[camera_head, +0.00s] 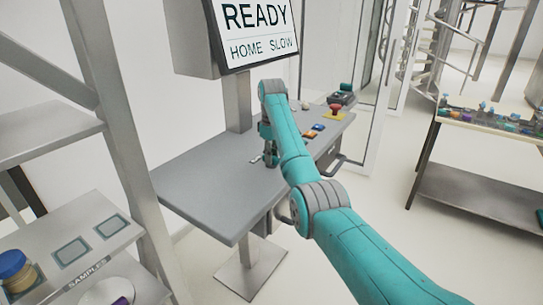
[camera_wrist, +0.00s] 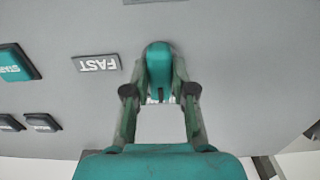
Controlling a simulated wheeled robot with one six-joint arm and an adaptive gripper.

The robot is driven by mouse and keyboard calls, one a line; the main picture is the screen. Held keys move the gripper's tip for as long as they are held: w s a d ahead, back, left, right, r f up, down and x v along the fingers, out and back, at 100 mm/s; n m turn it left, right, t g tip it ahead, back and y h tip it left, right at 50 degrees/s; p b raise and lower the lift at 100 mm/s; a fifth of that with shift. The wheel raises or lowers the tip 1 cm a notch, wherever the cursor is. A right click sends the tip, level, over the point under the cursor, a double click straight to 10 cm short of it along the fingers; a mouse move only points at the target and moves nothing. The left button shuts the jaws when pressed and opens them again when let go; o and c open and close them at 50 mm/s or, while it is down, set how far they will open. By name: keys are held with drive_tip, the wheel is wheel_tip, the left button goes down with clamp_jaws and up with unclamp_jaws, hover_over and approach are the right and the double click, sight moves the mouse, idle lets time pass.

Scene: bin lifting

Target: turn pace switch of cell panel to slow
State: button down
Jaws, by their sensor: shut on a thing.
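The cell panel (camera_head: 205,185) is a grey sloped desk with a screen (camera_head: 255,32) above it, reading READY and HOME SLOW. In the wrist view, the pace switch (camera_wrist: 158,62) shows as a rounded teal knob between my fingertips. Its long side runs up and down the picture, towards a dark label at the top edge, cut off and unreadable. A FAST label (camera_wrist: 97,63), upside down, lies left of the knob. My gripper (camera_head: 268,157) points down at the panel, its fingers closed on both sides of the knob. In the head view my gripper hides the switch.
A teal START button (camera_wrist: 18,63) and small dark labels (camera_wrist: 42,122) lie left in the wrist view. A red button on yellow (camera_head: 335,109) and blue and orange buttons (camera_head: 315,130) sit farther along the panel. A shelf (camera_head: 85,250) stands left, a loaded table (camera_head: 490,122) right.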

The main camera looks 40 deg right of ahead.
idle(0.4)
drive_tip(key=c, duration=1)
unclamp_jaws()
drive_tip(key=shift+o, duration=0.2)
